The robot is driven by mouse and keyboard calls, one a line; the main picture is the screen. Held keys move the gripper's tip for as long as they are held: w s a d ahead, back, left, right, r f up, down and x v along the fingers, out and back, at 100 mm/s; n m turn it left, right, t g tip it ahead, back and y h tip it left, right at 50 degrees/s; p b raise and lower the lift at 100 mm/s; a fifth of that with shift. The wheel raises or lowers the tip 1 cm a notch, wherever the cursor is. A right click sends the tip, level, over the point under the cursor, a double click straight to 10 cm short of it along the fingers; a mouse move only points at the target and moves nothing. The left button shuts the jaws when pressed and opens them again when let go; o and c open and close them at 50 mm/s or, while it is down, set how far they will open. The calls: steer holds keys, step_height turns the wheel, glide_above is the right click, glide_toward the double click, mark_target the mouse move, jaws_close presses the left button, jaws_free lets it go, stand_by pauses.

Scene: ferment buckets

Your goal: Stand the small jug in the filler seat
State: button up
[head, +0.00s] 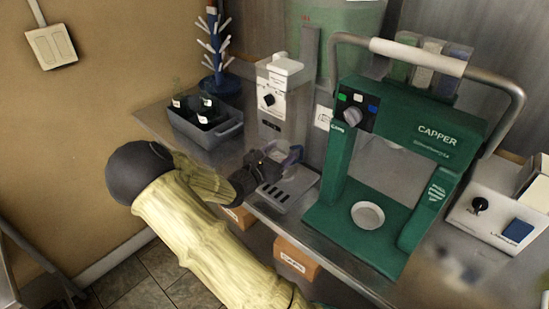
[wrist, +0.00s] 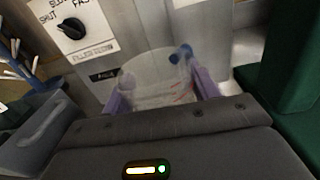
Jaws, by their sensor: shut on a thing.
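The filler (head: 283,97) is a pale grey box with a black knob on the counter. Its slotted drip tray (head: 287,193) lies at its foot, partly behind my gripper (head: 284,160). In the wrist view, a clear, see-through jug (wrist: 152,78) with red marks sits between the lilac fingers of my gripper (wrist: 160,98). A blue part shows at its upper right. The fingers are shut on the jug, in front of the filler (wrist: 80,27). The jug's base is hidden by my gripper, so I cannot tell whether it touches the tray.
The green capper (head: 415,150) stands close to the right. A grey crate of dark bottles (head: 207,128) and a blue bottle tree (head: 217,60) stand to the left. A white box with a knob (head: 497,215) is at the far right. Orange labelled blocks (head: 296,257) hang at the counter's front.

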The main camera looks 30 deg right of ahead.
steer(key=shift+x, duration=1.1)
steer(key=shift+a+f, duration=0.1)
steer(key=shift+f, duration=0.2)
steer(key=shift+s+f+b, duration=0.2)
steer(key=shift+f+b, duration=0.35)
steer(key=shift+f, duration=0.5)
stand_by(1.6)
steer(key=o, duration=1.1)
steer(key=shift+c, duration=0.2)
